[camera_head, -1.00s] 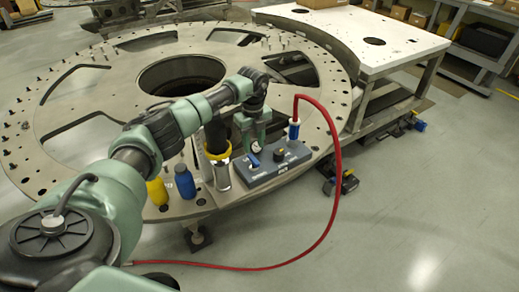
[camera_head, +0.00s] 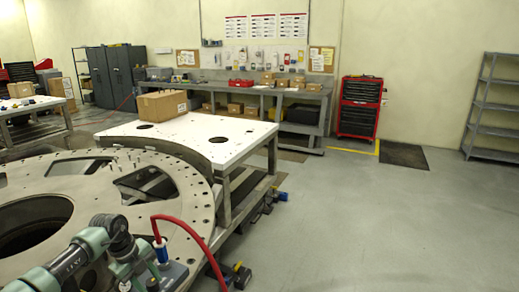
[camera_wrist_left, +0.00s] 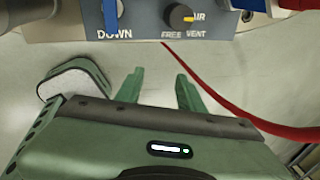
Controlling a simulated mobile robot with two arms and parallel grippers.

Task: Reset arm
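My left arm (camera_head: 100,240) comes in from the lower left in the head view, and its hand bends down beside the control box (camera_head: 174,272). In the left wrist view my left gripper (camera_wrist_left: 158,80) is open, its two green fingers apart with only floor between them. The grey control box (camera_wrist_left: 60,27) lies just beyond the fingertips there, with a blue lever (camera_wrist_left: 110,14) over the word DOWN and a black knob (camera_wrist_left: 180,17) marked AIR, FREE and VENT. I see no contact with either. My right gripper is not in view.
The round turret plate (camera_head: 185,195) fills the lower left. A red hose (camera_head: 190,226) arcs up from the box. A white-topped table (camera_head: 190,130) holds a cardboard box (camera_head: 162,105). Open floor (camera_head: 380,220) lies right, before a red tool cabinet (camera_head: 359,107).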

